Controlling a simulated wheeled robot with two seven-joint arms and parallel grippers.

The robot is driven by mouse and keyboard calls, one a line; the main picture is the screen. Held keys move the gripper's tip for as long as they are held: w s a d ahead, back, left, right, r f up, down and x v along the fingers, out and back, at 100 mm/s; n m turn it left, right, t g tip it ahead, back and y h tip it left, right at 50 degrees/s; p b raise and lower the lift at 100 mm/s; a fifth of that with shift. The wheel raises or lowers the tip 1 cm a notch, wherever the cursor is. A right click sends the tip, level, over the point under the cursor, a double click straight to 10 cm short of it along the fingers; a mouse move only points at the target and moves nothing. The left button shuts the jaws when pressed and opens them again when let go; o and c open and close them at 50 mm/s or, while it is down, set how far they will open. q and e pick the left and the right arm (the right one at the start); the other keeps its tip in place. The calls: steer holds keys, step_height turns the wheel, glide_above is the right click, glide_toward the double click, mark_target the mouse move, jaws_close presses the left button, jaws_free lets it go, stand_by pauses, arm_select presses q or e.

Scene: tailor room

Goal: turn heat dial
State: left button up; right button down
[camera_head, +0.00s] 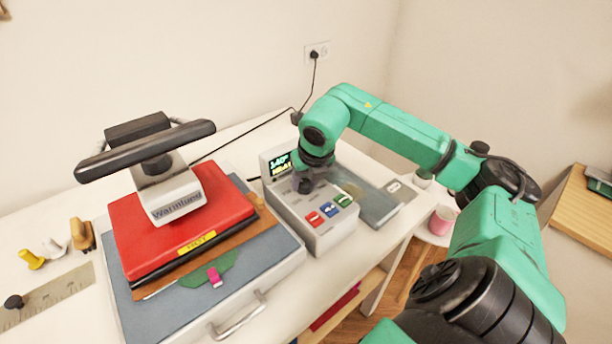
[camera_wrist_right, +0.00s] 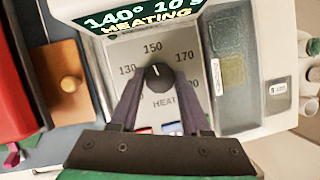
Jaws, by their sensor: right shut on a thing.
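The heat dial (camera_wrist_right: 157,84) is a black round knob on the grey control box (camera_head: 330,238). In the right wrist view it sits among the marks 130, 150 and 170, with its white pointer close to 150. My right gripper (camera_wrist_right: 159,76) is shut on the dial, one dark finger on each side. In the head view my right gripper (camera_head: 305,184) comes down over the box and hides the dial. The display (camera_wrist_right: 145,18) reads 140° and HEATING. My left gripper is not in view.
The heat press with a red platen (camera_head: 140,235) and black handle (camera_head: 130,152) stands left of the box. Red, blue and green buttons sit on the box front. A grey slab (camera_head: 375,207) lies right of it. A pink cup (camera_head: 442,220) stands farther right.

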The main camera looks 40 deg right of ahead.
steer(key=shift+w+m+h, duration=0.1)
steer(key=shift+m+h, duration=0.3)
steer(key=shift+m, duration=0.7)
steer(key=shift+p, duration=0.3)
steer(key=shift+c, duration=1.8)
jaws_free()
steer(key=v, duration=0.9)
step_height(320, 180, up, 6)
steer(key=p, duration=0.2)
glide_above(307, 201)
steer(key=s+a, duration=0.1)
steer(key=s, duration=0.1)
steer(key=shift+s+a+f, duration=0.1)
steer(key=shift+f, duration=0.25)
